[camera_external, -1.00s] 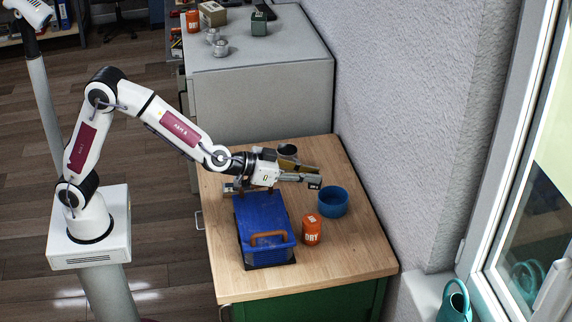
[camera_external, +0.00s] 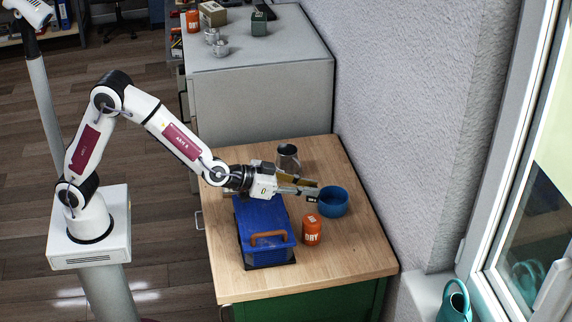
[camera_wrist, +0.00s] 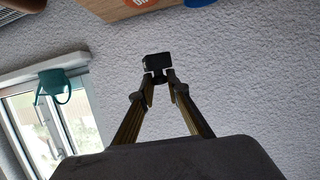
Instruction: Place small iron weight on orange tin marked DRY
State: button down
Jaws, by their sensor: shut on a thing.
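The orange tin marked DRY (camera_external: 312,230) stands upright on the wooden worktop, right of the blue box. My gripper (camera_external: 309,189) reaches over the worktop from the left, above and behind the tin. It is shut on a small dark block, the iron weight (camera_external: 312,198), at its fingertips. In the wrist view my gripper (camera_wrist: 160,84) has both fingers closed on the dark weight (camera_wrist: 157,62). Part of the orange tin (camera_wrist: 138,2) shows at the top edge of the wrist view. The weight is in the air, apart from the tin.
A blue box with a brown handle (camera_external: 262,228) lies left of the tin. A blue round bowl (camera_external: 332,202) stands behind the tin to the right, close to my gripper. A metal cup (camera_external: 288,158) is at the back. The worktop's front right (camera_external: 350,252) is clear.

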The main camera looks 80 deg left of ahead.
aim_at(308, 198)
jog(key=shift+f, duration=1.9)
jog(key=shift+f, duration=0.1)
jog(key=shift+f, duration=1.75)
jog(key=shift+f, duration=0.15)
jog(key=c, duration=2)
grip_release()
jog(key=shift+o, duration=0.2)
jog(key=shift+s+r, duration=0.3)
jog(key=shift+s, duration=0.05)
jog(key=shift+v, duration=5.6)
